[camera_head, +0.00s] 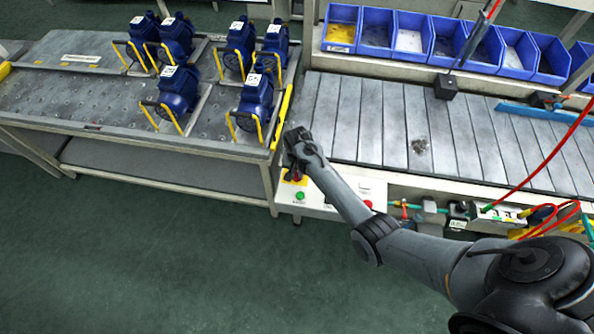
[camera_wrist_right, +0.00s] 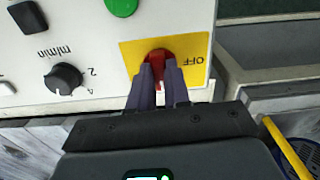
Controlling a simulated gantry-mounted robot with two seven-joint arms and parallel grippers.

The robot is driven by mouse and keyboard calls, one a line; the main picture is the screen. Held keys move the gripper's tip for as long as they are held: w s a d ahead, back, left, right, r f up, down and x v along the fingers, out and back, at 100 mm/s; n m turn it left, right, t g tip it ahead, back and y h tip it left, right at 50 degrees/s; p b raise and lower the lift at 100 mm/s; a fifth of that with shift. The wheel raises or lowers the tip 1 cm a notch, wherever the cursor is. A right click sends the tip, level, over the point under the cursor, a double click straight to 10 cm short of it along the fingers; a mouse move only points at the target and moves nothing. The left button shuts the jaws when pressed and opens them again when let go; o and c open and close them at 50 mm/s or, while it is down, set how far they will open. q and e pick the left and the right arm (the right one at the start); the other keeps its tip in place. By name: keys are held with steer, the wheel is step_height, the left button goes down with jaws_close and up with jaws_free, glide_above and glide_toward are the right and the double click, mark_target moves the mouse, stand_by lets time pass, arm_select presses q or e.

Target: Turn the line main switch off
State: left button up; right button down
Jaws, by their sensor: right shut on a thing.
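The line main switch has a red handle (camera_wrist_right: 159,57) on a yellow plate (camera_wrist_right: 190,55) marked OFF. My right gripper (camera_wrist_right: 159,80) is shut on the red handle, with one dark finger on each side of it. In the head view my right gripper (camera_head: 297,165) reaches down to the left end of the white control panel (camera_head: 325,207). There it hides most of the switch, and part of the yellow plate shows below it. My left gripper is not in view.
A green button (camera_wrist_right: 121,5) and a black speed knob (camera_wrist_right: 63,78) sit near the switch. A red button (camera_head: 367,204) is farther right on the panel. Blue pumps (camera_head: 180,88) stand on the left table. Blue bins (camera_head: 408,33) line the conveyor's back.

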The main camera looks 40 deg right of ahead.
steer(key=n+p, duration=0.3)
steer(key=shift+r+n, duration=0.25)
steer(key=shift+n, duration=0.05)
steer(key=n+p, duration=0.2)
steer(key=n, duration=0.1)
steer(key=shift+d+f+n, duration=0.1)
steer(key=shift+n, duration=0.3)
steer(key=n+p, duration=0.1)
steer(key=n, duration=0.1)
steer(key=shift+n, duration=0.3)
steer(key=n, duration=0.2)
steer(key=shift+f+n+p, duration=0.1)
steer(key=shift+n+p, duration=0.2)
steer(key=shift+n, duration=0.1)
steer(key=n, duration=0.3)
steer(key=shift+n, duration=0.9)
